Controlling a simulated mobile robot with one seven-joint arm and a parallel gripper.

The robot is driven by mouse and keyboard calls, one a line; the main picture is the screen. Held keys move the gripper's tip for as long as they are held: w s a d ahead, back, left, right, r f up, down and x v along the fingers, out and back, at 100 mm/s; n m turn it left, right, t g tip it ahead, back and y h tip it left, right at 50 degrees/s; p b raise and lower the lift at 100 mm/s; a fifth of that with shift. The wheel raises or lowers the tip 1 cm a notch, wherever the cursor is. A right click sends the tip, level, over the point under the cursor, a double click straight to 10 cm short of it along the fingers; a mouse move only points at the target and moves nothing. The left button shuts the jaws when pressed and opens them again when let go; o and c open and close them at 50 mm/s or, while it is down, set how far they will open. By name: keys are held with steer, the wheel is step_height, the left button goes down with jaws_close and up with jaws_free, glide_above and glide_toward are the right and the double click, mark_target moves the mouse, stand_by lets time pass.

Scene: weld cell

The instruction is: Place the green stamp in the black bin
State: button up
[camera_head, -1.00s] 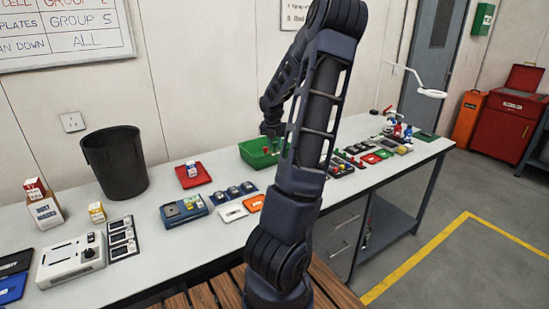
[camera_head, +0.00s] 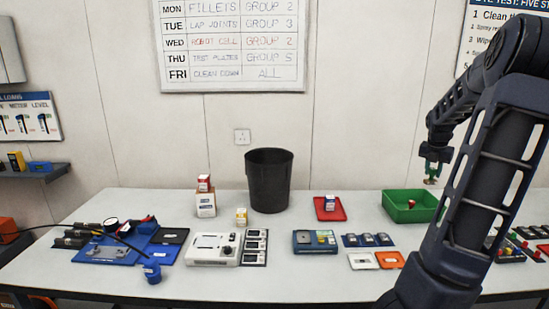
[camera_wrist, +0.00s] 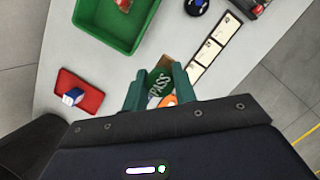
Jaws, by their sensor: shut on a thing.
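The green stamp (camera_wrist: 160,86), with "PASS" lettering on its face, is between the fingers of my gripper (camera_wrist: 162,92) in the wrist view. In the head view my gripper (camera_head: 434,166) is at the right, raised above the green tray, with the small green stamp (camera_head: 432,179) hanging below it. My gripper is shut on the stamp. The black bin (camera_head: 268,182) stands upright at the back of the bench, well left of my gripper. Its inside bottom is hidden.
The green tray (camera_head: 409,207) holds a small red-topped thing. A red tray (camera_head: 329,209) with a small blue-and-white box lies between it and the bin. Stacked boxes (camera_head: 205,199) stand left of the bin. A grey device (camera_head: 213,249) and a blue device (camera_head: 315,242) sit in front.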

step_height(320, 180, up, 6)
steer(key=shift+r, duration=0.1)
steer(key=shift+w+a, duration=0.3)
steer(key=shift+w, duration=0.35)
steer(key=w+a+r+m+g, duration=0.15)
steer(key=w+a+m, duration=0.35)
steer(key=w+a, duration=1.85)
steer(key=w+a+f+m+h, duration=0.1)
steer(key=a+m, duration=0.1)
steer(key=a, duration=1.7)
steer(key=w+a+f+m, duration=0.1)
steer(key=w+a+m, duration=0.1)
steer(key=a, duration=1.7)
steer(key=shift+g, duration=0.35)
steer(key=f, duration=3.1)
steer(key=shift+s+a, duration=0.1)
steer(key=shift+s, duration=0.1)
